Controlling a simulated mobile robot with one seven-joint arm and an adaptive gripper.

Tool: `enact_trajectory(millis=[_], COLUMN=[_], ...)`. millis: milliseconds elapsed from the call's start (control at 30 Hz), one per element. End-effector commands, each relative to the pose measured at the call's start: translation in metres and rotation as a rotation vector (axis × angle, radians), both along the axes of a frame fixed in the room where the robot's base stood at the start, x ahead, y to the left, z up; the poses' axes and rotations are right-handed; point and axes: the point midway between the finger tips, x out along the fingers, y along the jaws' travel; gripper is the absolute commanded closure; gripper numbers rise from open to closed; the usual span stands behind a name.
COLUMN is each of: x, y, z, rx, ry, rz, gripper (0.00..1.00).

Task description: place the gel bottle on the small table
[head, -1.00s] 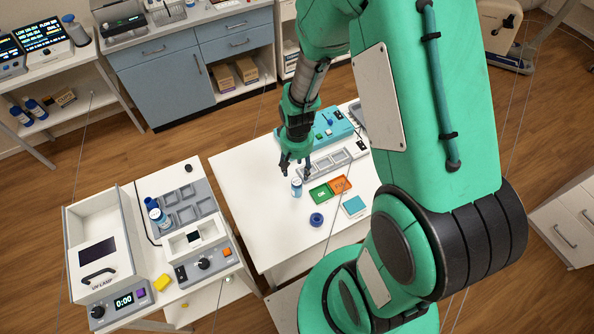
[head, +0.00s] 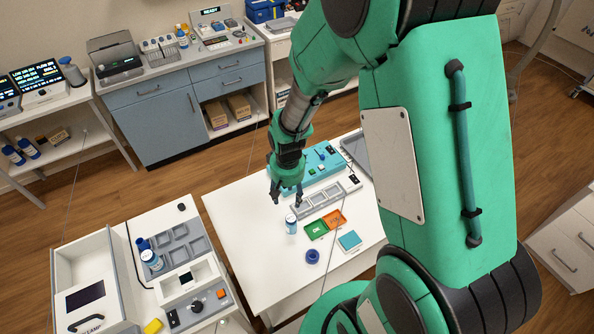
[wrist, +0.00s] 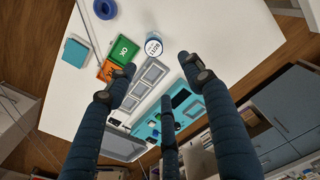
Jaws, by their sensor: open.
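A small white bottle (head: 291,225) with a blue label stands upright on the white small table (head: 240,222), near its middle. It also shows in the wrist view (wrist: 154,46), beyond my fingertips; its label is too small to read fully. My gripper (head: 287,199) is open and empty, just above and behind this bottle, with a gap between them. In the wrist view the three fingers (wrist: 160,76) are spread with nothing between them. A similar bottle with a blue cap (head: 150,259) is at the left bench's grey tray.
Green and orange trays (head: 317,230), a blue ring (head: 312,256) and a teal square (head: 349,240) lie near the bottle. A grey compartment rack (head: 322,199) and teal device (head: 322,165) fill the table's back. The table's left side is clear.

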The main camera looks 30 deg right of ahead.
Motion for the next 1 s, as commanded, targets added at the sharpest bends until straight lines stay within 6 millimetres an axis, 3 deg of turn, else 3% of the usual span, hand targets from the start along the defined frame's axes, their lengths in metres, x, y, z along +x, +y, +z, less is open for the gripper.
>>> enact_trajectory(millis=[233, 467, 700, 1000], x=[-0.001, -0.022, -0.059, -0.121], y=[0.012, 0.026, 0.039, 0.053], z=[0.095, 0.178, 0.253, 0.325], rx=[-0.012, -0.021, -0.029, -0.037], ry=[-0.093, -0.176, -0.266, -0.376], rz=[0.033, 0.065, 0.096, 0.135], gripper=[0.48, 0.48, 0.48, 0.48])
